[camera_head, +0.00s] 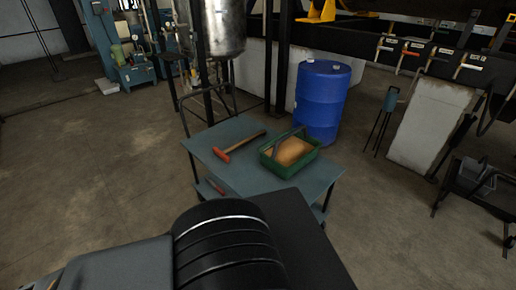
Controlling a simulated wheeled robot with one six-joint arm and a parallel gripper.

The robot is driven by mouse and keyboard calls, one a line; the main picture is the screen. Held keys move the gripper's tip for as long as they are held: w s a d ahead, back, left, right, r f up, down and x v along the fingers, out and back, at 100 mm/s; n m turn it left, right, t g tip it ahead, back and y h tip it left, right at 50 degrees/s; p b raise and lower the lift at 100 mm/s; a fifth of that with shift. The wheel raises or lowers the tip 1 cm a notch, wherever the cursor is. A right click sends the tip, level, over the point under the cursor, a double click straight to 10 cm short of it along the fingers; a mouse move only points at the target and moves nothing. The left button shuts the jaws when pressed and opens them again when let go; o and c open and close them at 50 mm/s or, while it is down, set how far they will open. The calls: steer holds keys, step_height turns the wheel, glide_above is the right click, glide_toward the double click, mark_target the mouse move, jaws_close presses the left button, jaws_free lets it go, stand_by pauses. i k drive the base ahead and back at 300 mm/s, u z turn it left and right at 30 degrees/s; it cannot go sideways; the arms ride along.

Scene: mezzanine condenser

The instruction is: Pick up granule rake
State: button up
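A tool with a wooden handle and an orange-red head, which looks like the granule rake (239,146), lies on the top of a blue-grey cart (232,182). Its red head points to the left and its handle runs up to the right. The details of the head are too small to make out. My arm fills the bottom of the view, in front of the cart, and covers the cart's near part. No gripper fingers show, and nothing touches the tool.
A green tray with a handle, holding tan granular material (292,150), stands on the cart right of the tool. A blue drum (322,100) stands behind the cart. A metal tank (222,28) on a frame is behind it. Floor to the left is clear.

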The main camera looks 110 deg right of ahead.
mark_target(223, 156)
steer(key=z, duration=1.8)
steer(key=i, duration=2.6)
steer(key=z, duration=3.3)
steer(key=i, duration=1)
